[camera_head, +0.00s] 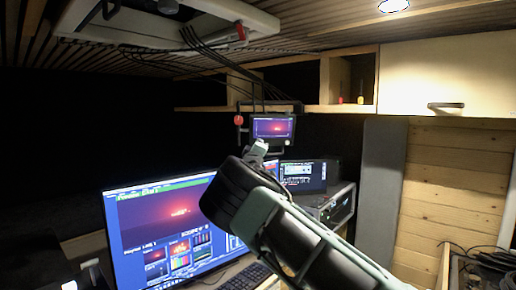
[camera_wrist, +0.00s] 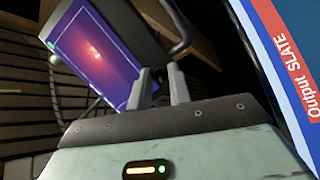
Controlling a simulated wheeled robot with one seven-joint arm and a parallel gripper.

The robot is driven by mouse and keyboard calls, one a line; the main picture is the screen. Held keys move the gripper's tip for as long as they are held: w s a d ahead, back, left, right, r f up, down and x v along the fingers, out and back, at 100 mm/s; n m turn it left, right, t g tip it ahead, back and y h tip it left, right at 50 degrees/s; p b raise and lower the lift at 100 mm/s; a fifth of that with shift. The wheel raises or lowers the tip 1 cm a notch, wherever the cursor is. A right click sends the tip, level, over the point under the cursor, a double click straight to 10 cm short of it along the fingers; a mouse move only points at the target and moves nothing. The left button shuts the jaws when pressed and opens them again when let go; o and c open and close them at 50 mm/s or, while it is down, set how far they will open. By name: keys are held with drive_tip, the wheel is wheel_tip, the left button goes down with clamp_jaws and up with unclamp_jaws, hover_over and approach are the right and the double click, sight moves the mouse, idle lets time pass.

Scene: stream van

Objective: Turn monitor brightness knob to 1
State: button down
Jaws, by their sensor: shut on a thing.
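The small monitor (camera_head: 272,127) hangs in a dark frame under the shelf, its screen showing a red glow. It fills the upper left of the wrist view (camera_wrist: 95,50), tilted in the picture. My gripper (camera_head: 258,147) is at the monitor's lower left in the head view. In the wrist view my two fingertips (camera_wrist: 160,72) meet the monitor's dark edge with a narrow gap between them. They are shut on the small brightness knob, which is mostly hidden between them. I cannot read the knob's setting.
A large screen (camera_head: 165,225) stands lower left, with a keyboard (camera_head: 245,277) before it. A second dark display (camera_head: 303,176) sits on equipment behind my arm. A red round object (camera_head: 239,120) is left of the small monitor. Cables (camera_head: 205,50) hang from the ceiling unit.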

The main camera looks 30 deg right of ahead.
drive_tip(key=c, duration=1.3)
unclamp_jaws()
drive_tip(key=b+v, duration=0.8)
drive_tip(key=v, duration=0.9)
drive_tip(key=shift+a, duration=0.2)
drive_tip(key=shift+s+f, duration=0.1)
